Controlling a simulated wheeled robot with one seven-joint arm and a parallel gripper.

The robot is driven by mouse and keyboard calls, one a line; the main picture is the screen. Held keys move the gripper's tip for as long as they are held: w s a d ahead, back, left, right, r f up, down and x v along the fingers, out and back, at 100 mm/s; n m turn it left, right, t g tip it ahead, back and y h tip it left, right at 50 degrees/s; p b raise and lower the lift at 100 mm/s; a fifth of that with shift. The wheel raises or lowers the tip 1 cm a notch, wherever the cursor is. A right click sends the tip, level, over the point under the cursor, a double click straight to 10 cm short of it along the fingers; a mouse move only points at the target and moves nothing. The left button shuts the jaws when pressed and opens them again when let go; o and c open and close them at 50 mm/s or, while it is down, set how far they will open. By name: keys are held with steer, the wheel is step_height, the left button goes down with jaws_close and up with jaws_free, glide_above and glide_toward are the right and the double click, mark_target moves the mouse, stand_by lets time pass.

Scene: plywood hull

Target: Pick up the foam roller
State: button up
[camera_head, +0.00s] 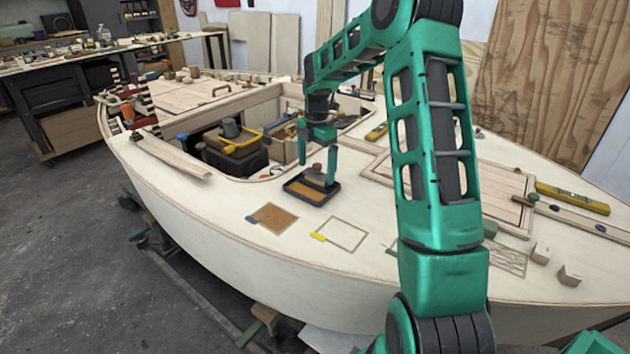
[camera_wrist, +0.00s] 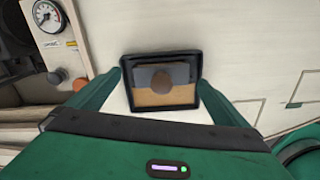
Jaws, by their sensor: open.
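A small black tray (camera_head: 300,196) lies on the pale deck near the hull's cockpit opening. A dark grey piece with a round brown top (camera_head: 316,175) sits in it; I cannot tell for sure that it is the foam roller. In the wrist view this piece (camera_wrist: 150,76) lies across the far part of the tray (camera_wrist: 160,107), whose near floor is tan. My gripper (camera_head: 318,150) points down just above it, open. In the wrist view my gripper's fingers (camera_wrist: 157,88) stand either side of the tray, with nothing held.
A brown square patch (camera_head: 272,217) and an outlined square (camera_head: 341,233) are left and right in front of the tray. A black and yellow toolbox (camera_head: 236,143) is in the cockpit. A gauge (camera_wrist: 47,17) shows in the wrist view. The deck's front is mostly clear.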

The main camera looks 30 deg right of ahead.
mark_target(313, 175)
steer(key=shift+f, duration=0.4)
steer(key=shift+c, duration=0.3)
steer(key=c, duration=1.3)
steer(key=shift+r, duration=0.15)
steer(key=shift+r, duration=0.5)
steer(key=r, duration=0.2)
steer(key=a+r, duration=0.1)
steer(key=shift+s+a+r, duration=0.15)
steer(key=shift+r, duration=0.25)
steer(key=s+a+r, duration=0.1)
steer(key=a+r, duration=0.1)
steer(key=a, duration=0.1)
steer(key=s+a+r, duration=0.1)
steer(key=a+r, duration=0.1)
steer(key=a, duration=0.1)
steer(key=s+a+r, duration=0.1)
steer(key=a+r, duration=0.1)
steer(key=a, duration=0.2)
